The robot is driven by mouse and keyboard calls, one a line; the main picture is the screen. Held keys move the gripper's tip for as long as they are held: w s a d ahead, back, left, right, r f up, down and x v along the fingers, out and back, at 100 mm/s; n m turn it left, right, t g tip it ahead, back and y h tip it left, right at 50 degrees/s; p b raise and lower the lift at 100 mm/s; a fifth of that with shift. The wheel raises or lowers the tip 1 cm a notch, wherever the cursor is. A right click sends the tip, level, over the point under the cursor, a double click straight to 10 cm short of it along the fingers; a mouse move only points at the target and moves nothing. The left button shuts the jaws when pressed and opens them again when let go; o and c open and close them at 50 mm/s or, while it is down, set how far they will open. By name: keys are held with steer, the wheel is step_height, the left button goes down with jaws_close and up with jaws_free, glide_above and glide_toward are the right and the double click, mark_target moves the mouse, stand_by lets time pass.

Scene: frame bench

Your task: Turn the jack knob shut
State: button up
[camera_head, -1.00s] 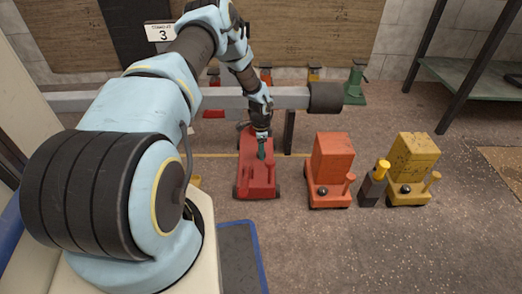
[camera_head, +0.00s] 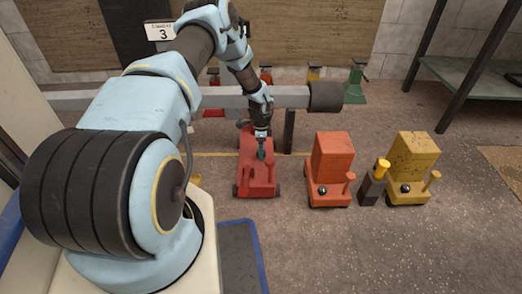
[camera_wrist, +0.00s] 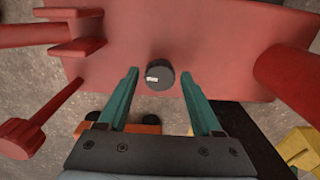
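The red jack (camera_head: 257,180) stands on the floor below my arm in the head view, and its red body (camera_wrist: 225,70) fills much of the wrist view. A round black knob (camera_wrist: 159,76) with a small white mark sits on the red body. My gripper (camera_wrist: 160,80) is open, its two green fingers on either side of the knob with a gap on each side. I cannot tell how far the fingertips are above the red surface. In the head view my gripper (camera_head: 262,154) is over the red jack and hides the knob.
An orange jack (camera_head: 331,160) and a yellow jack (camera_head: 413,160) stand to the right, with a dark post with a yellow top (camera_head: 374,183) between them. A grey beam (camera_head: 285,97) runs behind. A green jack stand (camera_head: 355,85) and a shelf (camera_head: 470,80) are farther back. Open floor lies in front.

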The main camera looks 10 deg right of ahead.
steer(key=shift+o, duration=0.5)
steer(key=shift+r, duration=0.1)
step_height(320, 180, up, 11)
steer(key=p, duration=0.3)
steer(key=shift+f, duration=0.2)
steer(key=s+a+r+n, duration=0.35)
steer(key=a+r, duration=0.25)
steer(key=r, duration=0.4)
steer(key=s+a+r+n, duration=0.2)
steer(key=a+r+n, duration=0.3)
steer(key=r, duration=0.5)
steer(key=s+a+r+n+t, duration=0.1)
steer(key=s+a+r+n, duration=0.45)
steer(key=s, duration=0.25)
steer(key=s+a+r+n+t, duration=0.1)
steer(key=s+a+r+n, duration=0.45)
steer(key=s, duration=0.35)
step_height(320, 180, up, 37)
steer(key=p, duration=3.6)
steer(key=shift+w+d+f, duration=0.15)
steer(key=shift+d+f, duration=0.05)
